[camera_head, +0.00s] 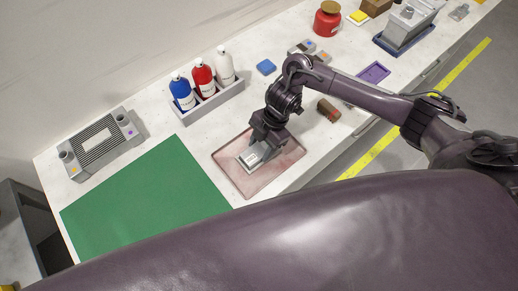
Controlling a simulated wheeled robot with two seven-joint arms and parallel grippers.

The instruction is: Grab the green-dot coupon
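My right gripper (256,150) points down over the pinkish tray (282,164) on the white table. A small light grey-white piece (249,157) lies in the tray under the fingers. The gripper covers part of this piece, and I cannot tell whether the fingers touch it. No green dot can be made out at this size. Small flat pieces (305,46) lie on the table behind my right arm, and their markings are too small to read. My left gripper is not in view.
A green mat (146,205) lies left of the tray. A grey rack (214,104) holds blue, red and white bottles. A grey slotted fixture (99,144) stands at left. A blue block (266,67), a brown block (328,110) and a purple tray (373,72) lie around my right arm.

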